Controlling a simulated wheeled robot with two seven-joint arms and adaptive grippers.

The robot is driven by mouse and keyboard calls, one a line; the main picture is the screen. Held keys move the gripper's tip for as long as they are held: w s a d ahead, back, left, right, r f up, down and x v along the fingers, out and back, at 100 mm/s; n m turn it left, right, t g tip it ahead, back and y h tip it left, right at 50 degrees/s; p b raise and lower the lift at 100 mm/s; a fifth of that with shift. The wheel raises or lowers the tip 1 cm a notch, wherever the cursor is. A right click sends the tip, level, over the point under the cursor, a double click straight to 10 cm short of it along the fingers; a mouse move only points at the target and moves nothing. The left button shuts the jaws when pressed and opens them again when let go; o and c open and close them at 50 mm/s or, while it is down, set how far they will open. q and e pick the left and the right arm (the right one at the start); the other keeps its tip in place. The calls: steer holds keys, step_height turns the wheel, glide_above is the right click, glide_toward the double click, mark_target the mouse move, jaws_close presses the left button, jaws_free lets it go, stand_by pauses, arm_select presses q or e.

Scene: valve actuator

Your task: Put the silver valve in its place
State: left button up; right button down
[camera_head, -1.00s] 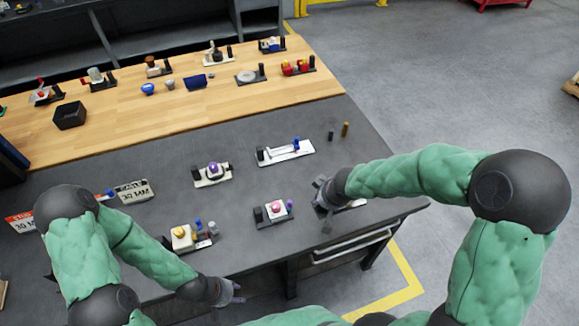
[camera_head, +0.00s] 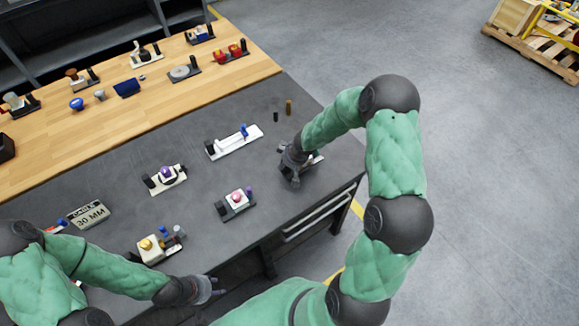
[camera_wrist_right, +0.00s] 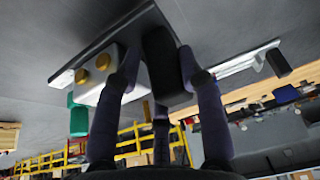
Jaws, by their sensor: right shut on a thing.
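I cannot tell for certain which piece is the silver valve. In the right wrist view a device with a white-silver body (camera_wrist_right: 88,98), two gold knobs and a dark base plate sits between and beyond my fingers. My right gripper (camera_wrist_right: 160,75) is shut on the black block of this device. In the head view my right gripper (camera_head: 290,172) is at the right edge of the dark table top, hiding most of the device. My left gripper (camera_head: 210,290) is low at the table's front edge, apart from the devices; its fingers are too small to judge.
Several more devices stand on the wooden top (camera_head: 150,105).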

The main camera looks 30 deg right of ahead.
steer(key=shift+w+d+f, duration=0.3)
steer(key=shift+f, duration=0.15)
steer(key=shift+w+d+f, duration=0.25)
steer(key=shift+w+f, duration=0.05)
steer(key=shift+f, duration=0.15)
steer(key=shift+f+b, duration=0.55)
steer(key=shift+f, duration=1.05)
steer(key=shift+f, duration=0.1)
steer(key=c, duration=0.8)
jaws_free()
steer(key=shift+o, duration=0.2)
